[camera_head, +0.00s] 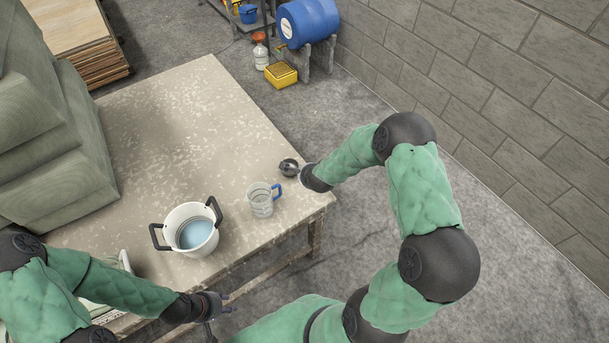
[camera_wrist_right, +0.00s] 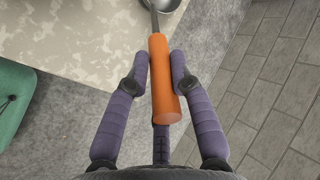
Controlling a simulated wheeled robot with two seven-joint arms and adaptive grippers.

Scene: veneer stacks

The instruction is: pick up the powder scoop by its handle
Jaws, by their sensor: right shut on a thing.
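The powder scoop has a round metal bowl (camera_head: 289,167) near the table's right corner in the head view. In the right wrist view its orange handle (camera_wrist_right: 163,80) lies between the purple fingers of my right gripper (camera_wrist_right: 163,72), which is shut on it. The metal shank and part of the bowl (camera_wrist_right: 166,5) show at the top of that view. In the head view my right wrist hides the handle and the fingers. My left gripper (camera_head: 222,303) is at the table's front edge, fingers apart and empty, away from the scoop.
A clear measuring jug (camera_head: 261,203) with a blue handle stands close to the scoop. A white bucket (camera_head: 190,214) of bluish contents is left of it. The table's (camera_head: 190,110) far middle is clear.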

